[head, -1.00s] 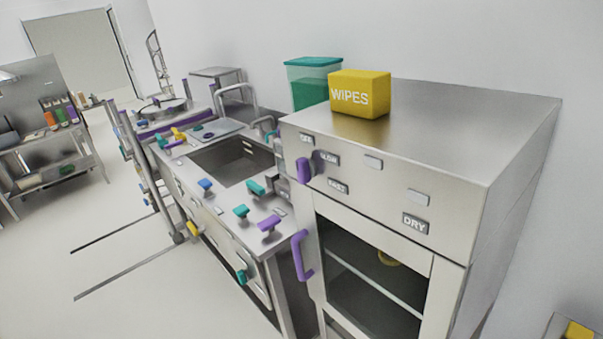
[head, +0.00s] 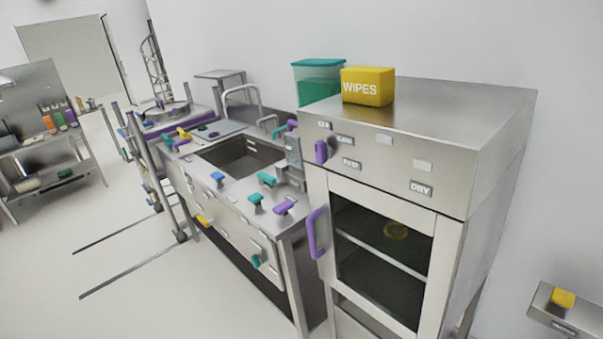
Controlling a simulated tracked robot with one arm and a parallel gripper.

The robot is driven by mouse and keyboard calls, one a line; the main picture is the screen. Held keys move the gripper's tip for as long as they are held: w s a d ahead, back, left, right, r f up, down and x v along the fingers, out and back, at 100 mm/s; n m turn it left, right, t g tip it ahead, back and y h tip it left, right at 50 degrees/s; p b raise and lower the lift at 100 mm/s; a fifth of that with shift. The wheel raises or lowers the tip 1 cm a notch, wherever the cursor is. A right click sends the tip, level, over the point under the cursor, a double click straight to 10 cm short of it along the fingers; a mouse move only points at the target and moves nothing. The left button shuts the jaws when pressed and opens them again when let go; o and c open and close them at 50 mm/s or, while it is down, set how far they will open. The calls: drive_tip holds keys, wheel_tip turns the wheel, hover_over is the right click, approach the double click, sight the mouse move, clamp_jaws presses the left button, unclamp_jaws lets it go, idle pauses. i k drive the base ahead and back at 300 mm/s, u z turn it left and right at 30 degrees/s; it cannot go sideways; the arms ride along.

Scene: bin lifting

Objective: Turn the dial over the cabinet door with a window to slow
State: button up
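The steel cabinet (head: 450,145) stands at the right of the head view. Its windowed door (head: 385,255) is shut, with a purple handle (head: 317,233) on its left side. Over the door is a purple dial (head: 321,152) on the front panel. Small labels sit around it: one above at the left, too small to read surely, a "SLOW" label (head: 345,140) at upper right and a "FAST" label (head: 351,164) at lower right. The dial's knob looks upright; which label it points at I cannot tell. My gripper does not show.
A yellow WIPES box (head: 367,86) and a teal-lidded tub (head: 320,82) are on or behind the cabinet top. A sink counter (head: 215,195) with colored handles adjoins the cabinet's left. Open floor (head: 130,250) lies at the left. A small shelf (head: 548,300) is at lower right.

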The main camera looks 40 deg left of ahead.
sight(323, 152)
drive_tip(key=k, duration=0.8)
drive_tip(key=u, duration=0.4)
drive_tip(key=i, duration=1.25)
drive_tip(key=u, duration=0.35)
drive_tip(key=i, duration=0.75)
drive_tip(key=z, duration=0.1)
